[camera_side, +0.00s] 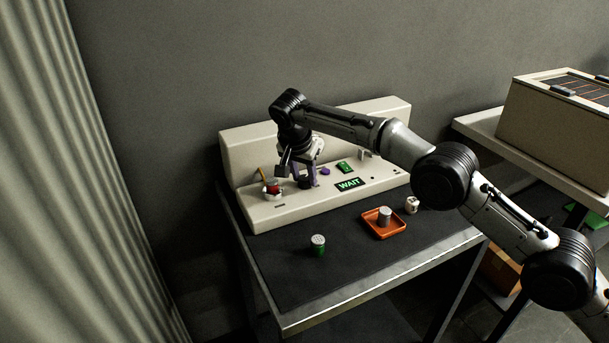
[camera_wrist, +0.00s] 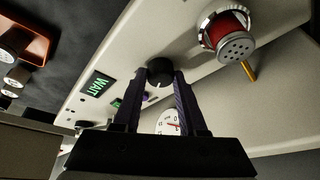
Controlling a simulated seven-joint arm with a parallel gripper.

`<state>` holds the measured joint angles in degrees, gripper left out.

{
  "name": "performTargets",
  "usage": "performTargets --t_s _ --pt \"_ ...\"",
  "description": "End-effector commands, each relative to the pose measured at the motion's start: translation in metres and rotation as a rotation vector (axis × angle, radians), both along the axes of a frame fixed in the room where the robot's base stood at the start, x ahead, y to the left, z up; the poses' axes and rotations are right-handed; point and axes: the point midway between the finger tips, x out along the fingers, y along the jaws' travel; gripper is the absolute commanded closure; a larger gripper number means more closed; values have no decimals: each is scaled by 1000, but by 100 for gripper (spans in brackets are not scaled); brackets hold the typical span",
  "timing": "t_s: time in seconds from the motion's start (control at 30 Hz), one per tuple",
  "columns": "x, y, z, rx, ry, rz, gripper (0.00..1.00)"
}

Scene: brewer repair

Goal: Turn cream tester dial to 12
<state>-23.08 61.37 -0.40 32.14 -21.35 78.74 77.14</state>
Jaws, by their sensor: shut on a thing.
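The cream tester (camera_side: 290,211) is a long, light console at the back of the table. Its black dial (camera_wrist: 159,70) shows in the wrist view, with a small white mark on its lower edge. The purple fingers of my gripper (camera_wrist: 163,80) are shut on the dial, one on each side. In the side view my gripper (camera_side: 303,178) reaches down to the console's left part, and the dial is hidden there. A round white gauge (camera_wrist: 170,122) with a red needle is partly hidden behind a finger. I cannot read the dial's number.
A red canister (camera_wrist: 230,40) sits in a socket beside the dial, near a yellow rod (camera_wrist: 248,71). A green WAIT display (camera_side: 349,184) is to the right. An orange tray (camera_side: 369,220) holding a grey cylinder (camera_side: 385,214) and a green jar (camera_side: 318,247) stand in front.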

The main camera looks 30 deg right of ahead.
Motion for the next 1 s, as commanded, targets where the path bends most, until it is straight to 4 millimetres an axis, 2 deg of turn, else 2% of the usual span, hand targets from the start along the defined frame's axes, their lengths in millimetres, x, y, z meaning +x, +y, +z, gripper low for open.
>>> performTargets --t_s 0.3,0.83,0.87,1.0 --pt "0 0 0 1 -2 -88 100" --pt "0 0 0 1 1 -104 100" --pt "0 0 0 1 1 -104 55" --pt "0 0 0 1 1 -103 30"
